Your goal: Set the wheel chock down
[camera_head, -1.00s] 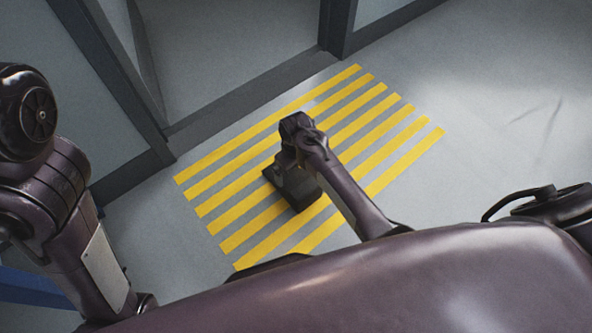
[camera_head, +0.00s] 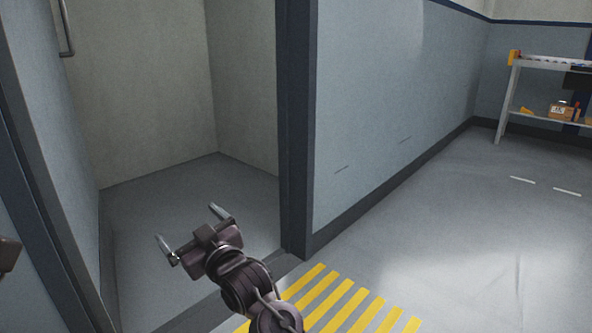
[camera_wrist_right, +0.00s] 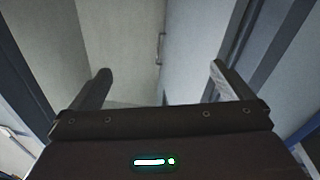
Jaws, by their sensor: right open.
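My right gripper (camera_head: 193,229) is open, with nothing between its fingers. It is raised in front of the doorway, beyond the far edge of the yellow-striped floor patch (camera_head: 329,302). In the right wrist view the two fingers (camera_wrist_right: 160,78) stand wide apart, with only walls and a door behind them. The wheel chock is not in view in either current frame. Only the far part of the striped patch shows, at the bottom of the head view.
A dark door frame (camera_head: 297,130) stands just right of my right gripper. Beyond it lies an open, empty room with a grey floor (camera_head: 190,195). Clear floor (camera_head: 450,230) stretches to the right. A shelf (camera_head: 545,62) with several small items stands at the far right.

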